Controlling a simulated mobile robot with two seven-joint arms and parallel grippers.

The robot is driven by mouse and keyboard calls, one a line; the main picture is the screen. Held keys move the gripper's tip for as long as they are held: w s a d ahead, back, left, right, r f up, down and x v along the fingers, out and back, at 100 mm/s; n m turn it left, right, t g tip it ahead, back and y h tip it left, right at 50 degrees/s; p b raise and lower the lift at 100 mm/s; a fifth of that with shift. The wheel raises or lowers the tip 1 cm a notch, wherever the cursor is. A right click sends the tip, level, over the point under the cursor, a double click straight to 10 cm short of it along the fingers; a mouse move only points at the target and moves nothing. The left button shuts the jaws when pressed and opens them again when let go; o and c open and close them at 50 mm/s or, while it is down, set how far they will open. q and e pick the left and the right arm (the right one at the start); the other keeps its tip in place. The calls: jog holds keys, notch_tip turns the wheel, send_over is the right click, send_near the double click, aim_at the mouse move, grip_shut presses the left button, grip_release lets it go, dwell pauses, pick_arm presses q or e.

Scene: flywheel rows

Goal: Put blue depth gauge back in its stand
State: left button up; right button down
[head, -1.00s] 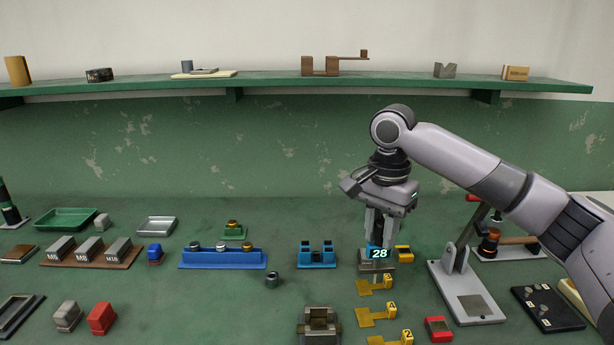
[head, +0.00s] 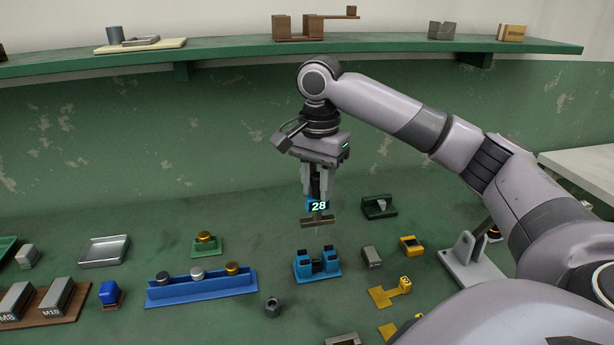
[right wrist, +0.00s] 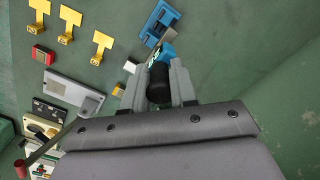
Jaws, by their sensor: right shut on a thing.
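The blue depth gauge (head: 318,206) has a display reading 28, a brownish-grey crossbar under it and a thin rod pointing down. My right gripper (head: 316,194) is shut on its dark upper part and holds it upright in the air. The gauge's stand (head: 317,268), a light-blue block with two raised posts, is on the bench below it in the head view; a gap shows between them. In the right wrist view the gripper (right wrist: 160,90) holds the black part, with the gauge's blue body (right wrist: 168,50) partly hidden and the stand (right wrist: 157,22) beyond. My left gripper is not in view.
A small grey block (head: 372,257) and a yellow-and-black piece (head: 411,245) lie right of the stand. A blue rack (head: 202,289) with round pieces is on the left, and a dark nut (head: 272,306) lies in front. A green holder (head: 379,207) stands behind right.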

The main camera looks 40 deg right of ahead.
aim_at(318, 210)
jog(key=shift+s, duration=0.15)
jog(key=shift+f, duration=1.95)
jog(key=shift+f, duration=0.3)
jog(key=shift+f, duration=2.2)
jog(key=c, duration=0.8)
grip_release()
